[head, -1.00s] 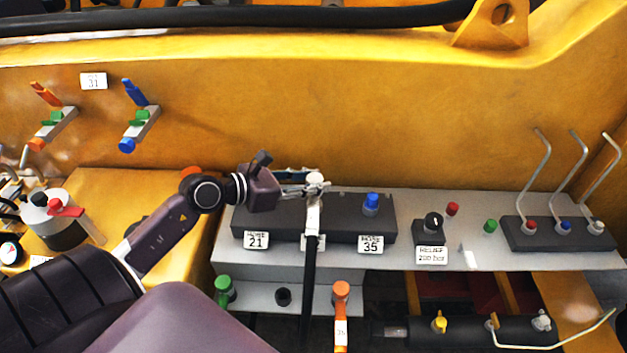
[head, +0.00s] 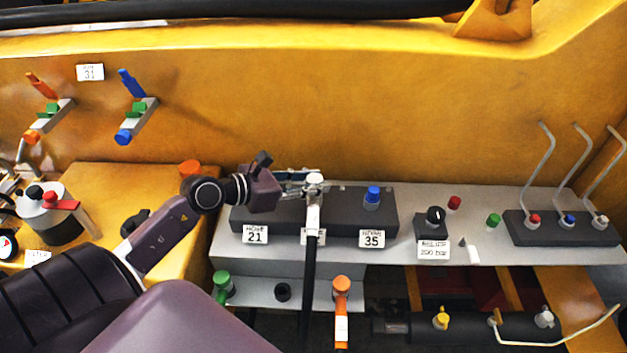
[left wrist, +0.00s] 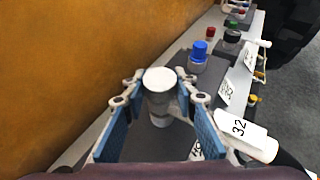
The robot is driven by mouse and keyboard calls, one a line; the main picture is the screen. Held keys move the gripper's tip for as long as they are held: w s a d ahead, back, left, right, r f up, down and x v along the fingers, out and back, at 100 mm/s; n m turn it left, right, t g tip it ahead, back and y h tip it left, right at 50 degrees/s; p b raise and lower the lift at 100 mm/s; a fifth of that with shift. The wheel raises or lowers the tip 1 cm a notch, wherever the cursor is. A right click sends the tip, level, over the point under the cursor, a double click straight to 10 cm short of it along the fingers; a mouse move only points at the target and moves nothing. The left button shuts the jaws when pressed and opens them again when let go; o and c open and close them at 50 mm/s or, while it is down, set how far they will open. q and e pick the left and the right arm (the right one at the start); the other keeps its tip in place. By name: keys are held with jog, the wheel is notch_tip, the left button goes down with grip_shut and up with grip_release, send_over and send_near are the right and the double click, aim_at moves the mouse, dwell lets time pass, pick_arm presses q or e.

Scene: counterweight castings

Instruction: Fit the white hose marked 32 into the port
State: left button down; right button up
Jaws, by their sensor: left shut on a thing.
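The white hose marked 32 has a white end fitting (head: 314,181), a white sleeve (head: 313,218) and a black hose hanging down in front of the dark block (head: 345,215). In the left wrist view the round white fitting (left wrist: 160,82) stands upright between the blue finger pads, and its sleeve (left wrist: 245,135) reads 32. My left gripper (head: 308,186) is shut on the fitting, over the block between the labels 21 and 35. The port is hidden under the fitting. I cannot tell how far the fitting sits in it. My right gripper is not in view.
A blue-capped fitting (head: 373,196) stands right of the hose. A relief knob (head: 434,216) and three bent levers (head: 567,180) are further right. Below are a green fitting (head: 222,285) and an orange hose (head: 342,300). The yellow wall (head: 300,110) rises behind.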

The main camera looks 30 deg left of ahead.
pick_arm(q)
jog(key=shift+f+b, duration=0.3)
jog(key=shift+f, duration=0.15)
jog(key=c, duration=1.5)
grip_release()
jog(key=shift+o, duration=0.2)
jog(key=shift+s, duration=0.1)
jog(key=v, duration=1.2)
jog(key=shift+r, duration=0.1)
